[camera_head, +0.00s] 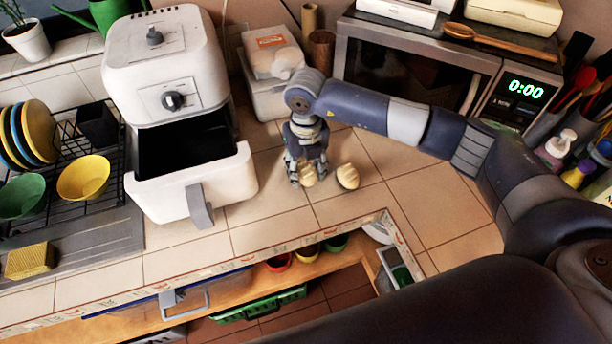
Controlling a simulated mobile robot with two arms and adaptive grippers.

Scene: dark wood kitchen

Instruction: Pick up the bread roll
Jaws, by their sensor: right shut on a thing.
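Two small tan bread rolls are on the tiled counter in the head view. One bread roll (308,176) is between the fingers of my right gripper (305,178), which points down and is shut on it. The fingers hide part of this roll, and I cannot tell whether it is clear of the counter. The other bread roll (347,177) lies just to the right, close to the gripper but outside its fingers. My left gripper does not show.
A white air fryer (165,75) with its drawer (222,172) pulled out stands left of the gripper. A microwave (412,62) is behind my right arm. A dish rack with bowls is at far left. The counter edge and open lower shelf lie in front.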

